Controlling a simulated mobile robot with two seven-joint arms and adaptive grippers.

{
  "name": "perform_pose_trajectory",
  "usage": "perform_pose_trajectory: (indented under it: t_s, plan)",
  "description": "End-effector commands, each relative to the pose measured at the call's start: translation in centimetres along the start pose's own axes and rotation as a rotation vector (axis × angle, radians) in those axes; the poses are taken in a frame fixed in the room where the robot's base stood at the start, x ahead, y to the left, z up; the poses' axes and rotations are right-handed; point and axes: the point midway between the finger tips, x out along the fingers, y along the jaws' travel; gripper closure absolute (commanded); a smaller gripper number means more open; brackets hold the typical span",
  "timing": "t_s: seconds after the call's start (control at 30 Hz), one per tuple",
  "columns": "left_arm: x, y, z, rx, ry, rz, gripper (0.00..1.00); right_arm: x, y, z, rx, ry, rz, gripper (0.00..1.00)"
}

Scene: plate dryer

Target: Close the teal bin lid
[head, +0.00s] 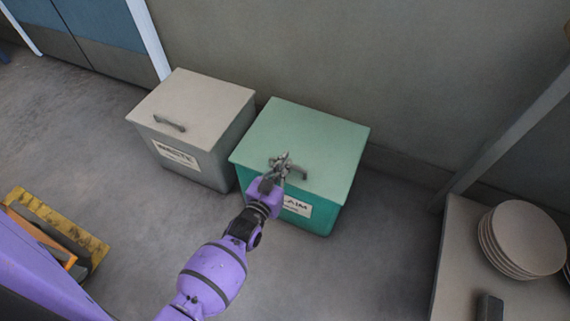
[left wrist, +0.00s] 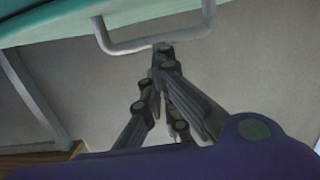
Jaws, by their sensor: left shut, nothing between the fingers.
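The teal bin (head: 325,215) stands on the floor against the wall. Its pale teal lid (head: 305,135) lies over the top and looks flat; I cannot tell whether a small gap is left at the front. The lid's grey handle (head: 299,172) is near the front edge and also shows in the left wrist view (left wrist: 150,46). My left gripper (head: 284,158) is shut and empty at the handle, covering part of it and of the bin's label. In the left wrist view the fingertips (left wrist: 163,50) are close to the handle bar; contact is unclear. My right gripper is out of view.
A grey bin (head: 195,95) with a shut lid and its own handle stands just left of the teal bin. A table (head: 455,250) with a stack of plates (head: 525,240) is at the right. A yellow-edged object (head: 60,225) lies at the left. Floor in front is clear.

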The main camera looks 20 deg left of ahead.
Motion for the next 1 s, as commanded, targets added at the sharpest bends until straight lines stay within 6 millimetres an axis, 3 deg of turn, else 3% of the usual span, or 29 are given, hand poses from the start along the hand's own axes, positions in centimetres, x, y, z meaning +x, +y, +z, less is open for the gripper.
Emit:
perform_pose_trajectory:
  t_s: [0.3, 0.4, 0.63, 0.8, 1.0]
  plan:
    - [-0.5, -0.3, -5.1, 0.001, 0.007, 0.001, 1.00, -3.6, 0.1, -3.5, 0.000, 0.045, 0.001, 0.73]
    - [-3.6, -0.3, -3.7, 0.001, -0.002, 0.000, 1.00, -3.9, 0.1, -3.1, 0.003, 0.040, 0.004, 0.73]
    - [-8.2, -0.3, -3.3, 0.001, -0.001, 0.001, 1.00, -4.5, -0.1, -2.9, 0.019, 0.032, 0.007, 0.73]
    - [-10.0, -0.2, -3.2, 0.000, 0.000, 0.002, 1.00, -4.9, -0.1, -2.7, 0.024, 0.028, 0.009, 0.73]
    - [-10.5, -0.3, -3.1, 0.000, 0.001, 0.001, 1.00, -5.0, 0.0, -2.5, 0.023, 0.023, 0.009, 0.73]
